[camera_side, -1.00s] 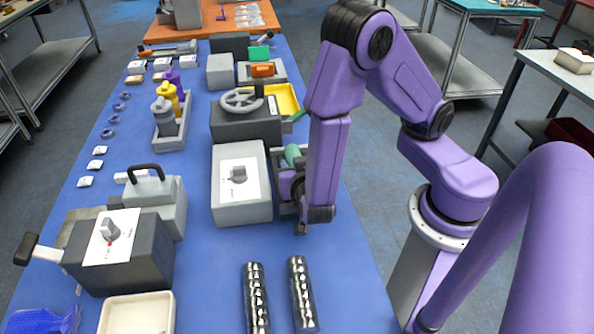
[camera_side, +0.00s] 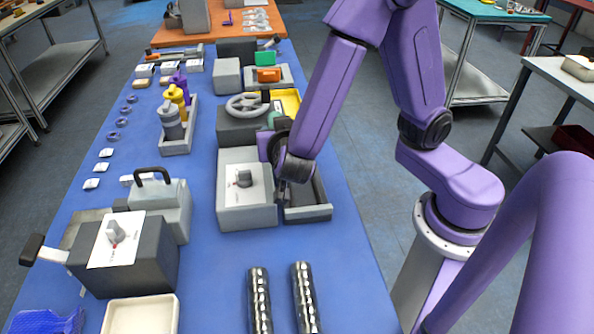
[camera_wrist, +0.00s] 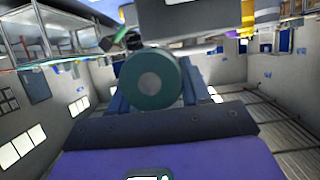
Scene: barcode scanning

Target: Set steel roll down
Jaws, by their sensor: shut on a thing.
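My gripper (camera_side: 279,128) is beside the grey box with a dial (camera_side: 245,190), and the arm hides most of it in the side view. In the wrist view its two fingers are shut on a teal roll (camera_wrist: 152,80) with a grey round centre, seen end-on. A small patch of the teal roll (camera_side: 273,119) shows in the side view, near the handwheel machine. Two shiny patterned steel rolls (camera_side: 259,300) (camera_side: 305,298) lie side by side at the front of the blue table.
A grey open tray (camera_side: 308,213) right of the dial box looks empty where visible. The handwheel machine (camera_side: 240,125) and yellow bin (camera_side: 291,101) stand close behind my gripper. A cream tray (camera_side: 140,315) is at the front left. Blue table around the two rolls is clear.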

